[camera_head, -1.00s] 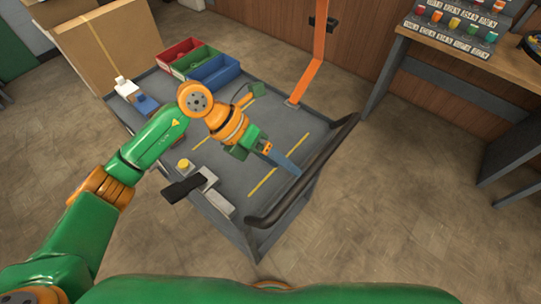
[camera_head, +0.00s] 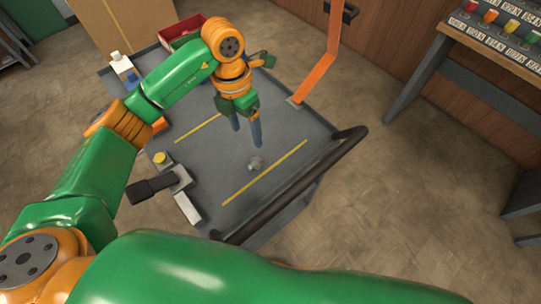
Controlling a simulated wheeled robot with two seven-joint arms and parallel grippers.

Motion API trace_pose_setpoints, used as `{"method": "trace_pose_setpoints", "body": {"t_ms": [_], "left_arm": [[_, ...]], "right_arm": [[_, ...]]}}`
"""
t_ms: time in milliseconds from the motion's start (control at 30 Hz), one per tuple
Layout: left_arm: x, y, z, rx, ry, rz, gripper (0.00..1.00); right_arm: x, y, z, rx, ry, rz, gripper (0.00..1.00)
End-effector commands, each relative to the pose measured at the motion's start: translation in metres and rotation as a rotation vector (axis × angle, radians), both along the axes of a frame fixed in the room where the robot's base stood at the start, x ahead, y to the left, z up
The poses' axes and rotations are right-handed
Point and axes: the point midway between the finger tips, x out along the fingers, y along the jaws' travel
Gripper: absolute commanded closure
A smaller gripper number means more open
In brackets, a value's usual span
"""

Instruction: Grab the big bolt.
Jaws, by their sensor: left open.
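A small grey metal piece (camera_head: 256,163), which looks like the big bolt, lies on the dark cart top (camera_head: 225,180) between two yellow lines. Its exact shape is too small to make out. My left gripper (camera_head: 246,134) hangs over the cart with its two blue-grey fingers pointing down and spread apart. It is open and empty. The grey piece is just below and right of the fingertips in the head view, apart from them as far as I can tell. My right gripper is out of view.
An orange upright bar (camera_head: 318,78) stands at the cart's right side, and a dark handle (camera_head: 300,185) runs along the near right edge. A red bin (camera_head: 180,33) and a white bottle (camera_head: 121,65) are at the back. A black-handled tool (camera_head: 152,188) lies at the left edge.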

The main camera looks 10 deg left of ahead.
Motion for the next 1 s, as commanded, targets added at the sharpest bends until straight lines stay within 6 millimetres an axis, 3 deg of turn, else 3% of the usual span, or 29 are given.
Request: {"method": "trace_pose_setpoints", "body": {"t_ms": [33,333,567,700,800,1000], "left_arm": [[0.000,0.000,-0.018,0.000,0.000,0.000,0.23],[0.000,0.000,-0.062,-0.001,0.000,-0.001,0.23],[-0.004,-0.004,-0.080,-0.002,0.006,-0.001,0.23],[-0.009,-0.013,-0.105,-0.003,0.007,-0.001,0.23],[-0.009,-0.013,-0.124,-0.001,0.003,0.001,0.23],[-0.008,-0.013,-0.130,-0.001,0.000,0.000,0.23]], "right_arm": [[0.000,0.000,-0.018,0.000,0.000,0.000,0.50],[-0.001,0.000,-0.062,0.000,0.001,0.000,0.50],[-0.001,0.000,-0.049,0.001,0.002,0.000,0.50],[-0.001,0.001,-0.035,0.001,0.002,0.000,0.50],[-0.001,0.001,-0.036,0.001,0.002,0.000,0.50],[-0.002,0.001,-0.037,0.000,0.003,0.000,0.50]]}}
